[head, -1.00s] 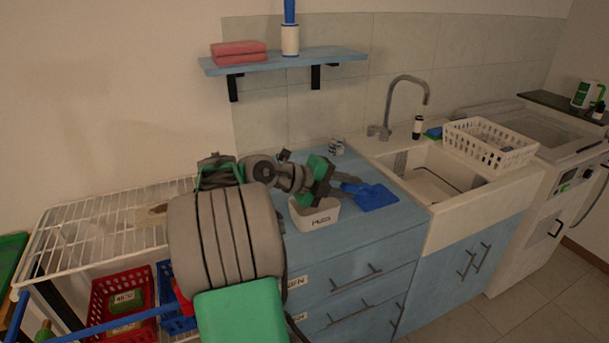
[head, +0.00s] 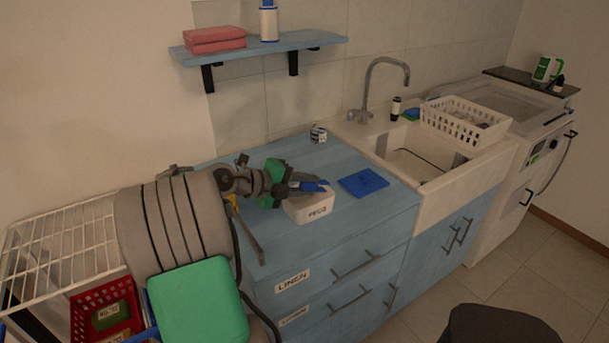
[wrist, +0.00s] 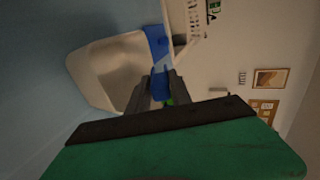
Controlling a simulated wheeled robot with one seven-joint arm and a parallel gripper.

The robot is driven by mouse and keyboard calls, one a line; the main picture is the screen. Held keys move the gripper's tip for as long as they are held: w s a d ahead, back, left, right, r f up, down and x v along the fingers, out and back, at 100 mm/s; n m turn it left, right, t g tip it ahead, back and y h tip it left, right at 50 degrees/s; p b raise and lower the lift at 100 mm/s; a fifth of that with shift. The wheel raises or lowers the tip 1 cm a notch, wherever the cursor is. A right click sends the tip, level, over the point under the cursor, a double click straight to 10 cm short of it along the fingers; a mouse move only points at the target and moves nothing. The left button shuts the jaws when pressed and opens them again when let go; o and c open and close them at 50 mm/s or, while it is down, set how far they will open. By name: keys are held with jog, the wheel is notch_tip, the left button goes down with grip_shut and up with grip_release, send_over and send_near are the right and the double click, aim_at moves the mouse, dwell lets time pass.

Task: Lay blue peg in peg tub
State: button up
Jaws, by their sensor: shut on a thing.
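The blue peg (head: 318,187) is held in my gripper (head: 302,188), above the white peg tub (head: 309,212) on the blue worktop. My gripper is shut on the peg. I cannot tell whether the peg touches the tub's rim. The tub's far side is partly hidden by my gripper in the head view.
A blue folded cloth (head: 363,182) lies right of the tub. A small tin (head: 318,133) stands behind, near the wall. The sink (head: 425,160) and a white basket (head: 465,122) are to the right. The worktop's front is clear.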

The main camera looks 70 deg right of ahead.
jog(key=shift+f, duration=0.55)
jog(key=shift+w, duration=0.1)
jog(key=o, duration=1.1)
jog(key=shift+c, duration=0.2)
jog(key=b+v, duration=0.1)
jog(key=v, duration=0.6)
jog(key=shift+w+a+r, duration=0.15)
jog(key=shift+w+a, duration=0.05)
jog(key=shift+a, duration=0.1)
